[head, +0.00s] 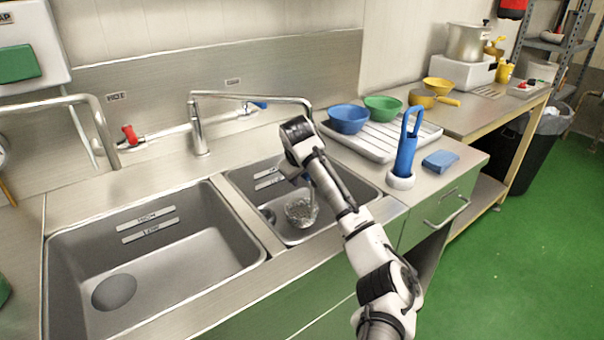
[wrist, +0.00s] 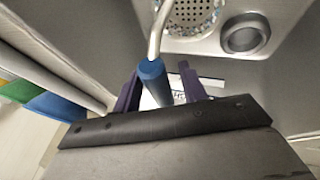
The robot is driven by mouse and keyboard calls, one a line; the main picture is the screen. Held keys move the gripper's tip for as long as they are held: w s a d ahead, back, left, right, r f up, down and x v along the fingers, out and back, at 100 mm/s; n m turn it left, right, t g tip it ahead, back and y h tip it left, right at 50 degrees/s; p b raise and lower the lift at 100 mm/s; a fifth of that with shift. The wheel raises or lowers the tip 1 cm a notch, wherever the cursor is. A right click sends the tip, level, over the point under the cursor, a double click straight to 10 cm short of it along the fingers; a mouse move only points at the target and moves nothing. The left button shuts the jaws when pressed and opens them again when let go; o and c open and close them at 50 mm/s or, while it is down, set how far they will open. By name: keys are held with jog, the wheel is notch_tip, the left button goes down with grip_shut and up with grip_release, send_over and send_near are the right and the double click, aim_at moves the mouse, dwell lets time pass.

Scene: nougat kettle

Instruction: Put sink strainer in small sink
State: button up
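The sink strainer is a round perforated metal bowl (head: 300,212) on a thin metal rod with a blue handle (wrist: 154,78). It is inside the small sink (head: 233,184), low down, to the right of the drain (head: 268,215). In the wrist view, its bowl (wrist: 192,14) shows beside the dark round drain (wrist: 245,35). My gripper (wrist: 160,72) is over the small sink, with its two dark fingers on either side of the blue handle, apparently shut on it. I cannot tell whether the bowl touches the sink floor.
The large sink (head: 160,265) is empty at left. A tap (head: 199,130) arches behind the small sink. A white drying rack (head: 385,137) with a blue bowl (head: 348,118) and a green bowl (head: 383,107) stands right. A blue brush (head: 408,145) and sponge (head: 440,161) are nearby.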

jog(key=shift+r, duration=0.1)
jog(key=b+v, duration=0.1)
jog(key=v, duration=1.1)
jog(key=shift+b, duration=0.3)
